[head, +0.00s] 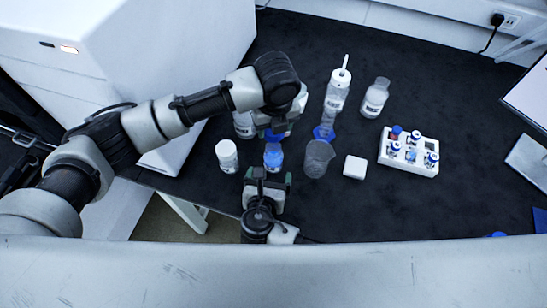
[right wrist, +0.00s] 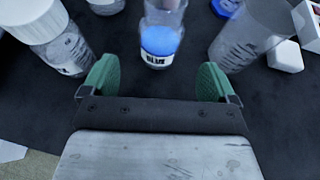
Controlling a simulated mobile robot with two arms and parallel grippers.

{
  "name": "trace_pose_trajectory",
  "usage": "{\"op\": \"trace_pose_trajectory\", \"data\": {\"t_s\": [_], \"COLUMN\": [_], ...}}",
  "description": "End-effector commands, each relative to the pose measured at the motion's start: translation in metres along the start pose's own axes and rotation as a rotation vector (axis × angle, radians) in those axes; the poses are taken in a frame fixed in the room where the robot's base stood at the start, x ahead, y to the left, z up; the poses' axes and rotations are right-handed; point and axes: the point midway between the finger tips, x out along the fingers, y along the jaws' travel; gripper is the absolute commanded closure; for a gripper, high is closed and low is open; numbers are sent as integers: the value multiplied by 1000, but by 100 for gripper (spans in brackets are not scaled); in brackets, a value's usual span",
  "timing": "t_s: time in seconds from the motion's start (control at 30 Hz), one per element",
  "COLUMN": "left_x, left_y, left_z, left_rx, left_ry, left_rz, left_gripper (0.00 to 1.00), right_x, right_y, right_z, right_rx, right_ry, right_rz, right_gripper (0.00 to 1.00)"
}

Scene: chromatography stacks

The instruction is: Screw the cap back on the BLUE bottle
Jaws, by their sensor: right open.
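The BLUE bottle (head: 273,157) stands upright on the dark bench, with blue contents. In the right wrist view the bottle (right wrist: 160,47) shows its BLUE label, and its top is cut off by the frame edge. My right gripper (head: 267,180) is open and empty, on the near side of the bottle. Its green fingertips (right wrist: 160,82) are spread wider than the bottle, which lies ahead between them. My left gripper (head: 278,128) hangs just above and behind the bottle. A blue patch shows at its tip; I cannot tell whether this is a cap or part of the gripper.
A white-capped bottle (head: 227,156) stands left of the BLUE bottle, and a clear beaker (head: 318,158) close on its right. Further right are a small white block (head: 355,167) and a white vial rack (head: 410,165). A cylinder (head: 328,112) and a bottle (head: 375,98) stand behind.

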Motion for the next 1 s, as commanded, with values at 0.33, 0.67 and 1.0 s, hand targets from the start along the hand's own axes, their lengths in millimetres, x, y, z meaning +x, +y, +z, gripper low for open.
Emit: {"op": "trace_pose_trajectory", "data": {"t_s": [0.33, 0.67, 1.0], "left_x": [0, 0, 0], "left_y": [0, 0, 0], "left_z": [0, 0, 0], "left_rx": [0, 0, 0], "left_ry": [0, 0, 0], "left_rz": [0, 0, 0], "left_gripper": [68, 68, 68], "right_x": [61, 78, 78], "right_y": [0, 0, 0], "right_z": [0, 0, 0], "right_rx": [-1, 1, 1], "right_ry": [-1, 1, 1], "right_rz": [-1, 1, 0], "right_gripper": [11, 11, 33]}}
